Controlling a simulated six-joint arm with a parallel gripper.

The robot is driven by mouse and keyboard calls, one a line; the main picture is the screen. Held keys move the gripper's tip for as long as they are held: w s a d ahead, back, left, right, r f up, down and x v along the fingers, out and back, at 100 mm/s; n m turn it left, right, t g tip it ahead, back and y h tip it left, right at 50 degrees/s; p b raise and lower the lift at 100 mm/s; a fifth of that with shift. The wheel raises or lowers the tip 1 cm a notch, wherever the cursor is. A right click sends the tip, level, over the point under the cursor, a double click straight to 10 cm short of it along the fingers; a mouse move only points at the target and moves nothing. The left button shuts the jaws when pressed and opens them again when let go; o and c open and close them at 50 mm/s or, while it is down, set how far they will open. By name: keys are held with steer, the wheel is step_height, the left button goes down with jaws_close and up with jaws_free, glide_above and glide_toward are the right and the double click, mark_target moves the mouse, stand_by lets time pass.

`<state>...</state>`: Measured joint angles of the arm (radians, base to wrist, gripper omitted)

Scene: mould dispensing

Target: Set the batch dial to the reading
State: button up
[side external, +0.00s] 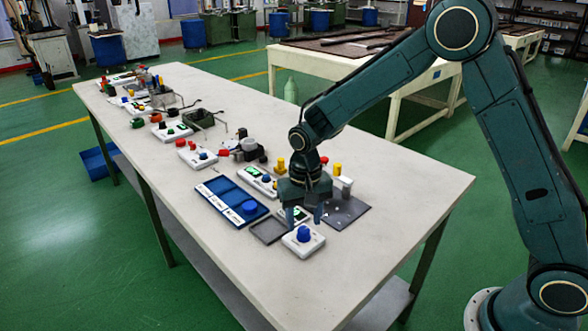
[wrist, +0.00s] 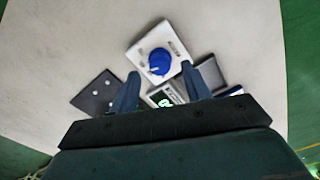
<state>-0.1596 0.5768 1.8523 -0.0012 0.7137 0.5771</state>
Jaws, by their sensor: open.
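The batch dial is a blue knob (side external: 304,234) on a white box (side external: 303,246) near the table's front edge. In the wrist view the knob (wrist: 159,62) shows a pale pointer mark, and small marks on the box (wrist: 143,48) are too small to read. A small unit with a lit green display (wrist: 165,102) lies between my fingers and the dial box; its reading is partly hidden and illegible. My gripper (side external: 304,216) is open and empty, pointing down above the display unit, beside the dial. In the wrist view its fingertips (wrist: 160,69) appear either side of the knob, apart from it.
A dark plate with white spots (side external: 345,213) lies to the right, a dark shallow tray (side external: 268,231) to the left. A blue tray (side external: 213,200) with a round blue piece and more white units stand farther back. The table's near right end (side external: 400,220) is clear.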

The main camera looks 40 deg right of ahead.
steer(key=shift+f, duration=1.25)
steer(key=c, duration=1)
steer(key=shift+n, duration=0.5)
steer(key=n, duration=0.2)
steer(key=shift+n, duration=0.3)
steer(key=n, duration=0.4)
steer(key=shift+w, duration=0.1)
